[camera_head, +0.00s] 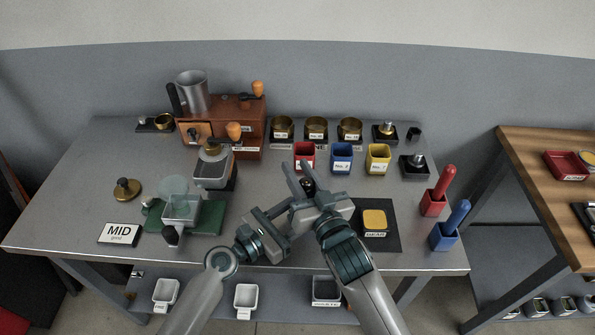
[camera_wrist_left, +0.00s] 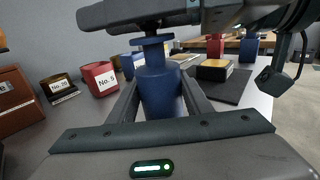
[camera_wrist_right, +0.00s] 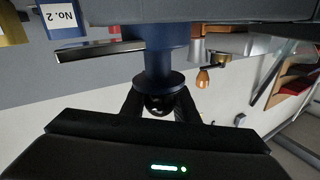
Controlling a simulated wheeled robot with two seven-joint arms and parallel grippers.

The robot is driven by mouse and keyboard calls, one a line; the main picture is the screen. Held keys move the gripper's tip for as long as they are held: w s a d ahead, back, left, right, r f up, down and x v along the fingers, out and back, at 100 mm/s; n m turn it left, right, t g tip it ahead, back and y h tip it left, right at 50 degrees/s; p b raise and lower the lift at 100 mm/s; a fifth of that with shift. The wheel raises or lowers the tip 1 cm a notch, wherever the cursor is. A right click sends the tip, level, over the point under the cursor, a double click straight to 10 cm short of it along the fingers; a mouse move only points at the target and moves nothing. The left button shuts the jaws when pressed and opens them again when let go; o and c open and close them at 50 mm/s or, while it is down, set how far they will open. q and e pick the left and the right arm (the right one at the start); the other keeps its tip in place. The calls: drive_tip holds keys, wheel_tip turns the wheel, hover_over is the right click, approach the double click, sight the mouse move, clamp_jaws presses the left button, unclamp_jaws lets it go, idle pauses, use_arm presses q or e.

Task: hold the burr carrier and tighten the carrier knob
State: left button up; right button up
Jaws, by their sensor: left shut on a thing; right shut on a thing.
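The burr carrier is a dark blue cylinder with a flange and a narrower neck; it shows in the left wrist view (camera_wrist_left: 160,88) and in the right wrist view (camera_wrist_right: 160,58). My left gripper (camera_head: 284,213) is shut on the carrier's body, one finger on each side. The carrier knob (camera_wrist_right: 160,104) is dark and round at the end of the carrier. My right gripper (camera_head: 300,178) is shut on the knob, its fingers on both sides. In the head view the grippers meet above the table's front middle and mostly hide the carrier. I cannot tell how tight the knob is.
Red (camera_head: 304,157), blue (camera_head: 341,158) and yellow (camera_head: 378,158) cups stand just behind the grippers. A dark mat (camera_head: 391,238) with a yellow block (camera_head: 374,220) lies to the right.

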drive_tip(key=shift+w+d+r+m+t+h, duration=0.15)
drive_tip(key=shift+m+t+h, duration=0.1)
drive_tip(key=shift+m+h, duration=0.35)
drive_tip(key=shift+s+d+f+m+t+h, duration=0.1)
drive_tip(key=shift+m+t+h, duration=0.25)
drive_tip(key=shift+h, duration=0.35)
drive_tip(key=shift+d, duration=0.1)
drive_tip(key=o, duration=1.1)
drive_tip(key=shift+c, duration=0.2)
drive_tip(key=v, duration=1.2)
drive_tip(key=shift+r, duration=0.1)
